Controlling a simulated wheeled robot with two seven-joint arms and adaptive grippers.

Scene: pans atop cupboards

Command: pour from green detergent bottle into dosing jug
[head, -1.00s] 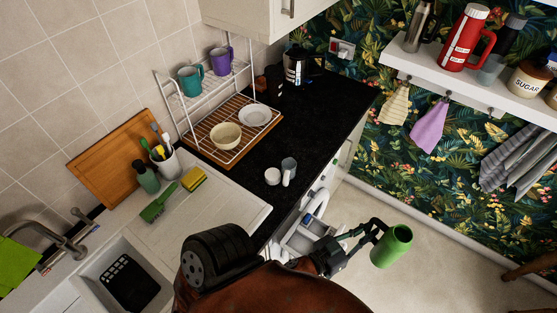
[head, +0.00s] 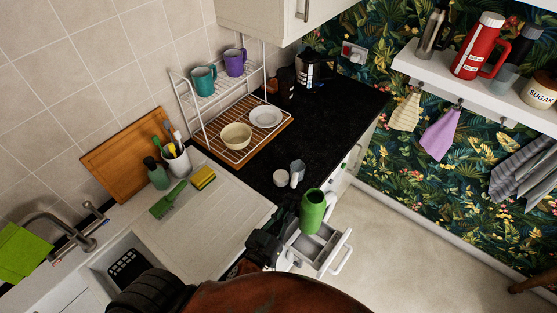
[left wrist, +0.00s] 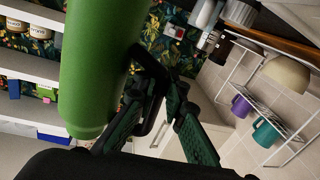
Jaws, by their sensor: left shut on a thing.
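The green detergent bottle (head: 313,210) is held by my left gripper (head: 297,218), near the counter's front edge and above the open drawer in the head view. It is roughly upright, with its dark opening showing at the top. The bottle (left wrist: 95,65) fills the left of the left wrist view, beside the dark gripper fingers (left wrist: 165,105); their contact with it is partly hidden. The dosing jug (head: 297,173), pale with a white handle, stands on the black worktop just behind the bottle, apart from it. My right gripper is not in view.
A white cap (head: 280,178) sits left of the jug. An open washing-machine drawer (head: 322,248) juts out below the bottle. A wire rack (head: 190,105) with mugs and dishes stands behind. A yellow sponge (head: 203,178) and green brush (head: 168,200) lie on the drainer.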

